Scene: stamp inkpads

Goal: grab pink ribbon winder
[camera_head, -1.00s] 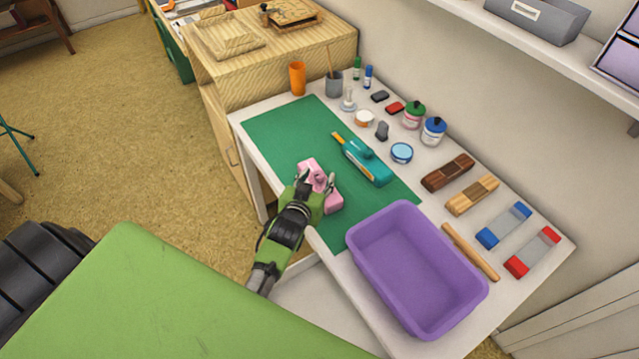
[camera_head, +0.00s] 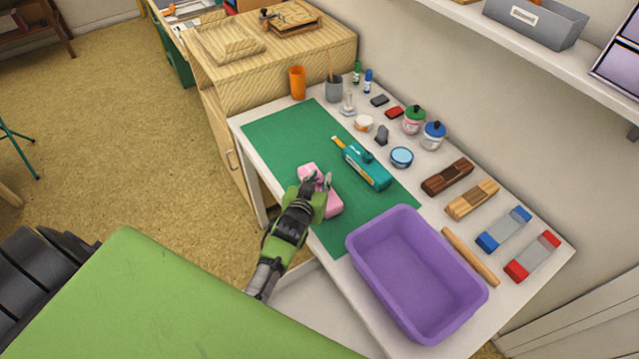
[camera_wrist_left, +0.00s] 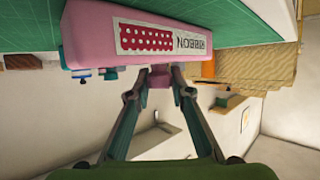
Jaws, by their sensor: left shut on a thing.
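The pink ribbon winder (camera_head: 334,207) lies on the near edge of the green mat (camera_head: 283,137). In the left wrist view, its pink body (camera_wrist_left: 90,35) shows a label reading RIBBON and a red dotted strip. My left gripper (camera_head: 320,182) is over the winder's middle in the head view, shut on a narrow pink part of it. In the left wrist view, the left gripper's fingertips (camera_wrist_left: 161,78) close on that part below the labelled body. The gripper covers part of the winder in the head view. My right gripper is not in view.
A teal tool (camera_head: 366,166) lies on the mat to the right of the winder. A purple bin (camera_head: 358,246) stands on the white table nearer me. Inkpads, jars and wooden blocks line the back by the wall. The mat's left part is clear.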

